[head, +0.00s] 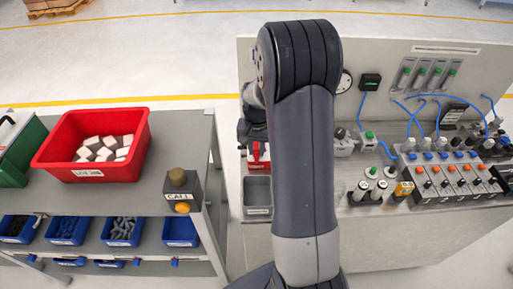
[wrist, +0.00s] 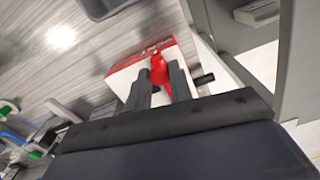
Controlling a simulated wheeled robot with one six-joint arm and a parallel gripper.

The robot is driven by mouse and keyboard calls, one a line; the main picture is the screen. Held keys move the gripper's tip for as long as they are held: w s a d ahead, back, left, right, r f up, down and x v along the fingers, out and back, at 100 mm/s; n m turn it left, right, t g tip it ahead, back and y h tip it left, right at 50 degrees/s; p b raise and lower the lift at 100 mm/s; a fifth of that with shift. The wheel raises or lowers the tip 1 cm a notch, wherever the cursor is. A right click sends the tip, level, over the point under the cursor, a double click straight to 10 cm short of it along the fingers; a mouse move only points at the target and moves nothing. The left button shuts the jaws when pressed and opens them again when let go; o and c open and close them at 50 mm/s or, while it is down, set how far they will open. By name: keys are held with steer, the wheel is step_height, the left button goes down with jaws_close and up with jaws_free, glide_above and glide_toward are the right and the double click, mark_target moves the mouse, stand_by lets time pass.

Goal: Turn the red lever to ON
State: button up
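The red lever (wrist: 159,70) has a rounded red end and stands on a white-and-red box (wrist: 125,75) in the wrist view. My gripper (wrist: 160,72) has one dark finger on each side of the lever. The fingers look apart, with a gap beside the lever; firm contact is not visible. In the head view, the red-and-white lever box (head: 257,154) shows just left of my arm, at the left end of the grey bench. My arm hides part of it. The ON marking is not readable.
A grey bin (head: 257,194) sits in front of the lever box. To the right, the bench (head: 375,232) carries switches, knobs and blue cables. At left, a shelf cart (head: 150,200) holds a red crate (head: 50,158) and a call button box (head: 181,190).

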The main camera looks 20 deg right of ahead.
jaws_close()
steer(key=shift+d, duration=0.1)
steer(key=n, duration=0.1)
steer(key=d+n+b, duration=0.1)
steer(key=d+n, duration=0.1)
steer(key=n, duration=0.1)
steer(key=shift+s+d+b, duration=0.25)
steer(key=shift+b, duration=0.05)
steer(key=d+n, duration=0.1)
steer(key=n, duration=0.2)
steer(key=d+n, duration=0.1)
steer(key=shift+w+d+n+b, duration=0.25)
steer(key=shift+d+n+b, duration=0.1)
steer(key=shift+n+b, duration=0.05)
steer(key=n, duration=0.1)
steer(key=w+d+n, duration=0.1)
steer(key=n, duration=0.1)
steer(key=d+n, duration=0.1)
steer(key=shift+w+d+n, duration=0.2)
steer(key=shift+w+n, duration=0.05)
steer(key=shift+n, duration=0.05)
steer(key=shift+w+d+n, duration=0.4)
steer(key=shift+w+n, duration=0.2)
steer(key=shift+n, duration=0.55)
steer(key=shift+w+d+n, duration=0.4)
steer(key=shift+w+n, duration=0.2)
steer(key=shift+n, duration=0.55)
